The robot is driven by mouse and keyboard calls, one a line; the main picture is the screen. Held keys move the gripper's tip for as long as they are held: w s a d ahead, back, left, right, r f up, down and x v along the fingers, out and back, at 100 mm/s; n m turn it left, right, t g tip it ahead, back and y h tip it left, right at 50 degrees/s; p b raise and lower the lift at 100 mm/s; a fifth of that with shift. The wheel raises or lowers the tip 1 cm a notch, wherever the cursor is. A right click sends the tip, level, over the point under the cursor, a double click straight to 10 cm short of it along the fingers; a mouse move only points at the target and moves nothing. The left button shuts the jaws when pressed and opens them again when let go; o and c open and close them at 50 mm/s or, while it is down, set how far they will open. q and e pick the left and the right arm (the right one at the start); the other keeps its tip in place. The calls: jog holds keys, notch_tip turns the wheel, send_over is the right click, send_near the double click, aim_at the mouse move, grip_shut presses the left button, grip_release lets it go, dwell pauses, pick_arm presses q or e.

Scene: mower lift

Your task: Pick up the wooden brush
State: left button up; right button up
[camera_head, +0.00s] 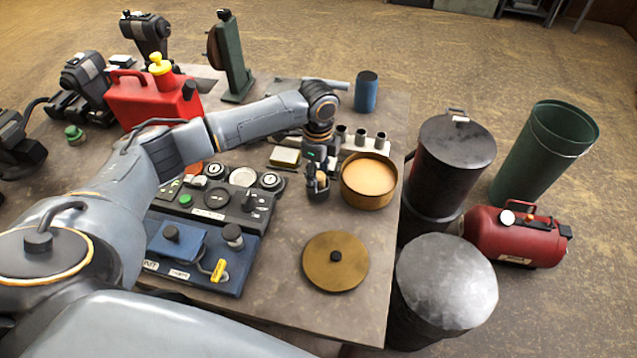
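My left gripper (317,188) hangs from the arm that reaches in from the left, fingers pointing down over the table. It is just left of a round tan-filled pan (368,182). A small brownish bit shows at its dark fingers; I cannot tell whether it is held or lies behind them. I cannot clearly make out the wooden brush. A small pale tan block (284,157) lies left of the gripper, but I cannot tell whether it is the brush. My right gripper is not in view.
The table (285,300) also bears a red fuel can (150,100), a control panel (222,205), a blue box (195,250), a brass disc (336,265) and a blue cylinder (366,92). Dark drums (450,150) and a red tank (505,235) stand right of it.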

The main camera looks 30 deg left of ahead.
aim_at(318, 176)
pick_arm(q)
jog(key=c, duration=1)
jog(key=shift+r, duration=0.1)
notch_tip(318, 176, up, 9)
jog(key=b, duration=0.2)
jog(key=shift+b, duration=0.4)
jog(key=shift+r, duration=0.45)
